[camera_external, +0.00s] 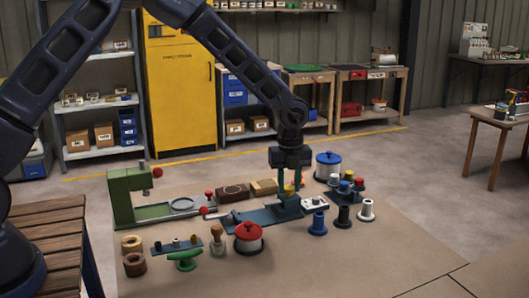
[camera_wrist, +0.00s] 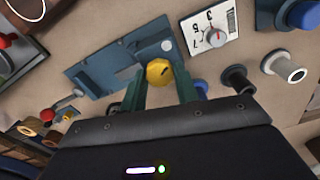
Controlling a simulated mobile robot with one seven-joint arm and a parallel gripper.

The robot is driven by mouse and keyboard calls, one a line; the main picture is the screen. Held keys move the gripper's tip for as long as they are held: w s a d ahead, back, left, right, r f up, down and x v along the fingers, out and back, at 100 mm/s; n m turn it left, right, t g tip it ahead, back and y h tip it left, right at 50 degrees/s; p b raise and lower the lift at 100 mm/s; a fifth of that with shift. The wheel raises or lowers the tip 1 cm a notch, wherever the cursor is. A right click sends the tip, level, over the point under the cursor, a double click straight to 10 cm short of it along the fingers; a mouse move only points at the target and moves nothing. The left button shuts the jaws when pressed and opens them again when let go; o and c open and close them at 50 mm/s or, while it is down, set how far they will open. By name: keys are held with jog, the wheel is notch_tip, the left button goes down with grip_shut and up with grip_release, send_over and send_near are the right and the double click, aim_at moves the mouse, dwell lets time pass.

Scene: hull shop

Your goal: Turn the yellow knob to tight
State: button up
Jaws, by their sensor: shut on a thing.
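The yellow knob (camera_wrist: 158,72) sits between the two fingers of my gripper (camera_wrist: 160,84) in the wrist view. A dark mark shows on its top face. It stands toward one end of a blue-grey plate (camera_wrist: 105,72), which also lies under my gripper (camera_external: 290,201) in the outside view (camera_external: 240,221). My gripper points down and is shut on the knob. In the outside view the fingers largely hide the knob, and I cannot read its setting.
A green clamp frame (camera_external: 127,200) stands to the left. The front right is clear.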

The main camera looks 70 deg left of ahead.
aim_at(289, 187)
jog(key=o, duration=1)
jog(key=shift+c, duration=0.2)
jog(key=shift+r, duration=0.1)
notch_tip(289, 187, up, 10)
jog(key=shift+r, duration=0.25)
